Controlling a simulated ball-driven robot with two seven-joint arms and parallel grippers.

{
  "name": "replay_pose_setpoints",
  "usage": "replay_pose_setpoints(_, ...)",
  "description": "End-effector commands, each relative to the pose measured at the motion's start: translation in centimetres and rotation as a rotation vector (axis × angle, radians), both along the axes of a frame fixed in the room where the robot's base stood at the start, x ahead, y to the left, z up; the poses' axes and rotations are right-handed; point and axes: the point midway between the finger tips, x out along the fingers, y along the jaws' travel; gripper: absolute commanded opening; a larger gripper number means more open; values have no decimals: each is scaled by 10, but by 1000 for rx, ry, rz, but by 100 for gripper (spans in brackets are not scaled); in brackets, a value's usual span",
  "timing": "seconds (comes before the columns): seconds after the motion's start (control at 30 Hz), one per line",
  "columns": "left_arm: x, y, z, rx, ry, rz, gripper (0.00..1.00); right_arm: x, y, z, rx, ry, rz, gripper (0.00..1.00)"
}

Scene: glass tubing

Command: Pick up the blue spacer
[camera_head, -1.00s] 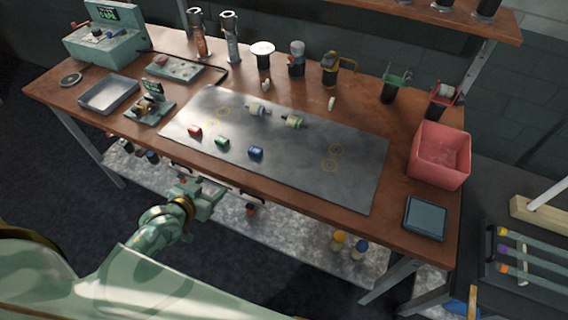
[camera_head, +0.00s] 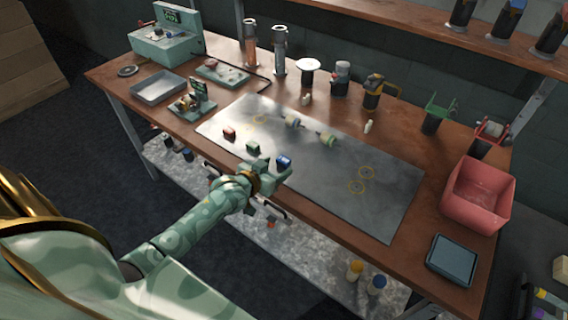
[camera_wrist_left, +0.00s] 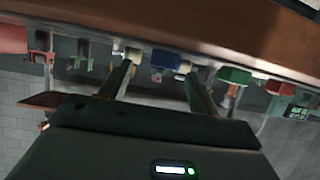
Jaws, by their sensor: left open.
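The blue spacer (camera_head: 284,162) is a small block on the grey mat (camera_head: 330,194), near its front edge. My left gripper (camera_head: 281,172) is just in front of it, at the front edge of the table. In the left wrist view, my left gripper (camera_wrist_left: 158,68) has its two fingers spread apart. The blue spacer (camera_wrist_left: 184,67) appears beyond the fingers there, close to the right fingertip. Nothing is held between the fingers. I cannot tell whether a finger touches the spacer. My right gripper is not in view.
A green spacer (camera_head: 253,147) and a red spacer (camera_head: 229,133) sit to the left of the blue one. Two pale parts (camera_head: 292,122) (camera_head: 327,138) lie farther back. A red bin (camera_head: 478,196) stands at the right. The mat's right side is clear.

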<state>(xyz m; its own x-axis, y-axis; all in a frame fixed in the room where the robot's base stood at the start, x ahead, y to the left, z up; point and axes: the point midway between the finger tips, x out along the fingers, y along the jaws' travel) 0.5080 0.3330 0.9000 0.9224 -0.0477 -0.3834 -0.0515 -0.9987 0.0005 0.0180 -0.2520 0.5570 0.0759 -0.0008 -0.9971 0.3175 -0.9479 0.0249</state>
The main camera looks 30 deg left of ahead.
Motion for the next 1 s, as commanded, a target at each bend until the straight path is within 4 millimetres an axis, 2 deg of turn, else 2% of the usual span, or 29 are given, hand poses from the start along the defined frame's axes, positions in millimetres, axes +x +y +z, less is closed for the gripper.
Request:
replay_pose_setpoints(0.23, 38, 4, -13, -1, 0, 0, 62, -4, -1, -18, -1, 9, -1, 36)
replay_pose_setpoints(0.33, 45, 3, -14, 0, 0, 0, 62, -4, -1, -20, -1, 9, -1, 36)
replay_pose_setpoints(0.53, 46, 3, -13, 0, -1, 0, 62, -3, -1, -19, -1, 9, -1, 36)
replay_pose_setpoints(0.57, 46, 3, -13, 0, -1, 1, 56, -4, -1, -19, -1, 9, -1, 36)
replay_pose_setpoints(0.7, 45, 3, -13, 0, -1, 1, 17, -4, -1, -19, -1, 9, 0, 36)
replay_pose_setpoints(0.73, 45, 3, -13, 0, -1, 1, 14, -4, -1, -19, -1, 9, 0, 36)
replay_pose_setpoints(1.0, 45, 3, -12, 0, -1, 1, 14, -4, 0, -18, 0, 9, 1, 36)
